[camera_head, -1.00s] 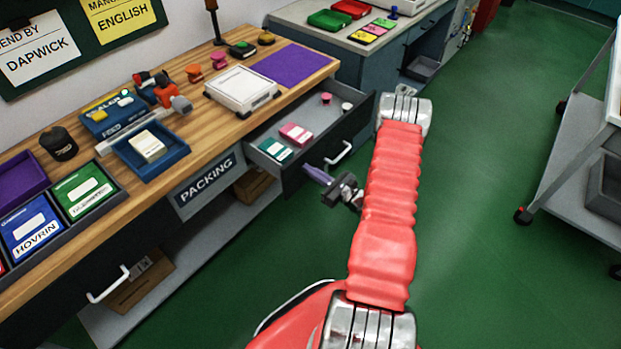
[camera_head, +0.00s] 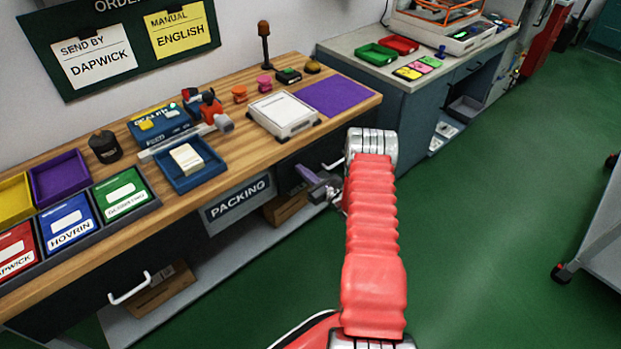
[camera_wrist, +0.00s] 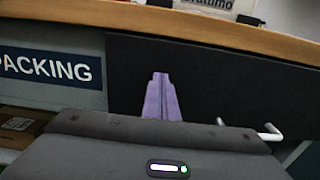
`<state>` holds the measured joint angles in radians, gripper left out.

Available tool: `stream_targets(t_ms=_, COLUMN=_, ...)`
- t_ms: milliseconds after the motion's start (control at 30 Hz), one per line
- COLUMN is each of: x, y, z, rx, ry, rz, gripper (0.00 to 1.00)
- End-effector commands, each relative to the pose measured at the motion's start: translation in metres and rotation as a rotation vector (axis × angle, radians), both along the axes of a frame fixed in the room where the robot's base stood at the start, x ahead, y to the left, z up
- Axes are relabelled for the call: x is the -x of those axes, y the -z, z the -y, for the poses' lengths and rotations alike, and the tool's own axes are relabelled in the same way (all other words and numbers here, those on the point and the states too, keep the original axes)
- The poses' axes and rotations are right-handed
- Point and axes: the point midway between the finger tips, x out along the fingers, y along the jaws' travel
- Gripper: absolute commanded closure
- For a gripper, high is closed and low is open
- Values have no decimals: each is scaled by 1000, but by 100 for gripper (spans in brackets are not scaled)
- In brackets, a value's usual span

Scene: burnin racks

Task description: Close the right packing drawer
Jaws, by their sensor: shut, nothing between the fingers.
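The right packing drawer is pushed in under the wooden bench. Its dark front (camera_head: 297,163) looks flush below the bench edge, with a white handle (camera_head: 334,163) partly behind my arm. In the wrist view, the dark front (camera_wrist: 225,90) fills the middle, and the white handle (camera_wrist: 265,133) is at lower right. My gripper (camera_head: 300,170) has its purple fingers shut and empty, pointing at the drawer front left of the handle. In the wrist view, the fingertips (camera_wrist: 160,75) are against or very near the front; I cannot tell which. The drawer's inside is hidden.
A PACKING sign (camera_head: 238,198) is left of the drawer, above a grey lower shelf (camera_head: 210,262). A white scale (camera_head: 285,113) and purple mat (camera_head: 338,96) lie on the bench above. Green floor (camera_head: 490,230) is open to the right; a cart (camera_head: 597,245) stands at far right.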

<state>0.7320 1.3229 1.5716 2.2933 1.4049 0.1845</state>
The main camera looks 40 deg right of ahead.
Motion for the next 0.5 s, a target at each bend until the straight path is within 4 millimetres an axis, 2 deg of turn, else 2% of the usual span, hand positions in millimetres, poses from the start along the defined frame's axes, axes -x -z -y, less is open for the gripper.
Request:
stream_targets(t_ms=200, x=-14, y=-1, z=0, rx=0, ry=2, rz=1, gripper=100)
stream_targets(t_ms=500, x=-19, y=-2, z=-1, rx=3, ry=1, rz=1, gripper=100)
